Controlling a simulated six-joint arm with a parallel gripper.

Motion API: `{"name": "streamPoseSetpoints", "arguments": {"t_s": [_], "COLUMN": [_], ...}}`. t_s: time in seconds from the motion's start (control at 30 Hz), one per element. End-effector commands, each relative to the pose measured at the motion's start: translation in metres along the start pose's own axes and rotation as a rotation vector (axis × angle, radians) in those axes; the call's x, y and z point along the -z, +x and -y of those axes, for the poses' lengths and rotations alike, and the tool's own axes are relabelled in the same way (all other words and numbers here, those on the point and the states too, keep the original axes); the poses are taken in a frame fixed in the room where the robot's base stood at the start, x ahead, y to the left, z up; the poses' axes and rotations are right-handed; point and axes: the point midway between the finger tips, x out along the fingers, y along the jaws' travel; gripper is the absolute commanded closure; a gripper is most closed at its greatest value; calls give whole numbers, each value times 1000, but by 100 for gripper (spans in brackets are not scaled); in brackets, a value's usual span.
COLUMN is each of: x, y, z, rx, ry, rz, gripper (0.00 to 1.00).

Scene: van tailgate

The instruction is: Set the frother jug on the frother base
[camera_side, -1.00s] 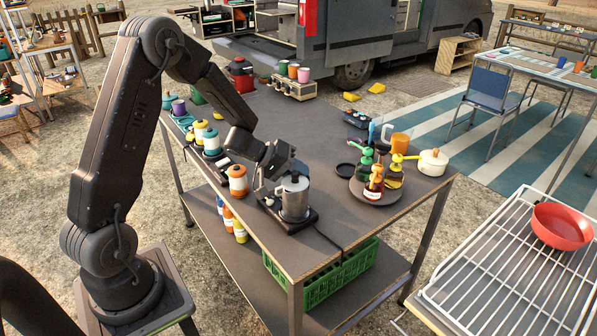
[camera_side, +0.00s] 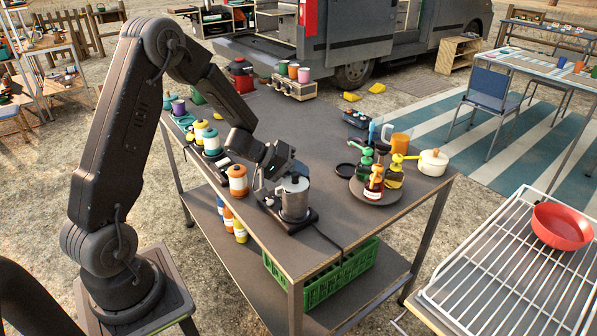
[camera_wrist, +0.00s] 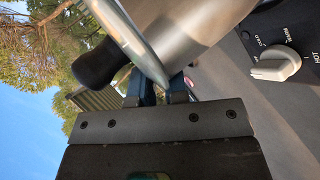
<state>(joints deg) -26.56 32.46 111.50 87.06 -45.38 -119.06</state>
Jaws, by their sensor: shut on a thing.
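The frother jug (camera_side: 295,200) is a silver metal pot with a dark lid knob. It is upright over the frother base (camera_side: 303,223), a flat black unit at the table's near edge. Its bottom looks at or very close to the base; I cannot tell whether it is fully seated. My gripper (camera_side: 277,181) is shut on the jug from its left side. In the wrist view, my fingers (camera_wrist: 159,88) meet beside the metal jug (camera_wrist: 205,22), and the base's white dial (camera_wrist: 276,64) shows at right. The exact grip point is partly hidden.
An orange-and-white canister (camera_side: 238,181) stands left of the base. A round tray (camera_side: 376,199) with several bottles stands to the right, near a white pot (camera_side: 432,163). The table middle behind the jug is clear.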

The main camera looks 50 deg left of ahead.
Motion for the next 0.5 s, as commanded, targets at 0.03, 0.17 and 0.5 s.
{"name": "streamPoseSetpoints", "arguments": {"t_s": [0.03,0.17,0.5], "x": [0,0,-2], "y": [0,2,5], "z": [0,2,7], "rx": [-2,-2,-2], "ry": [0,0,0], "rz": [-1,-2,-1], "gripper": [100,100,86]}}
